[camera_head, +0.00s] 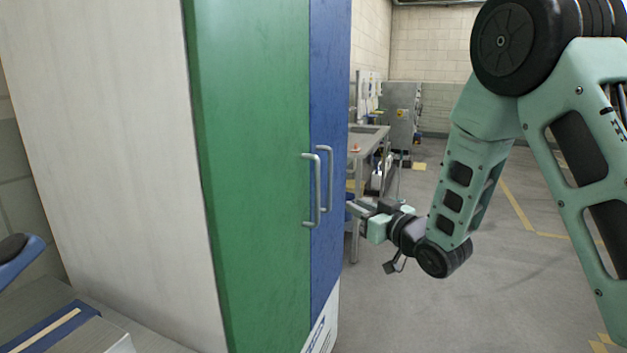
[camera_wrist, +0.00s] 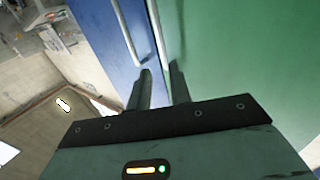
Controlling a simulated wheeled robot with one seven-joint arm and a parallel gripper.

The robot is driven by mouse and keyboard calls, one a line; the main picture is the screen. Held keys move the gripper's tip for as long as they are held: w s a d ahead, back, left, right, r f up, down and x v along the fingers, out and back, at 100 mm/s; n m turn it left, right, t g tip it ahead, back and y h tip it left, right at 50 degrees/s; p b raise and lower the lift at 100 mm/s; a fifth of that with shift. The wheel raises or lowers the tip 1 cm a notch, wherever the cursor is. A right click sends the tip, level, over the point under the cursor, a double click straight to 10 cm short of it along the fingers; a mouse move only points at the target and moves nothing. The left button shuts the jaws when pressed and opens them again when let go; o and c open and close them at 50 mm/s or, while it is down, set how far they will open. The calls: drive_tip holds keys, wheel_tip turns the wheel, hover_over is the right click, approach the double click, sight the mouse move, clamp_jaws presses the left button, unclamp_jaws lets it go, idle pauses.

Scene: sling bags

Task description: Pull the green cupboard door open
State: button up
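The green cupboard door (camera_head: 255,170) is shut, beside a blue door (camera_head: 328,70). It also fills the right of the wrist view (camera_wrist: 240,60). The green door's upright metal handle (camera_head: 316,190) stands near its right edge, close to the blue door's handle (camera_head: 329,165). My gripper (camera_head: 356,207) is right of both handles in the head view, empty and apart from them. In the wrist view its two fingers (camera_wrist: 160,72) are parted. There the green door's handle (camera_wrist: 156,32) lies ahead, roughly in line with the gap, and the blue door's handle (camera_wrist: 125,32) is left of it.
The cupboard's pale side wall (camera_head: 110,150) fills the left of the head view. A metal bench (camera_head: 370,140) stands behind my gripper. A grey surface with a blue strip (camera_head: 50,325) is at lower left. The floor to the right (camera_head: 400,310) is open.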

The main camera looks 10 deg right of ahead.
sight(318, 186)
drive_tip(key=p+x, duration=0.5)
drive_tip(key=x, duration=1.2)
drive_tip(key=shift+a, duration=0.15)
clamp_jaws()
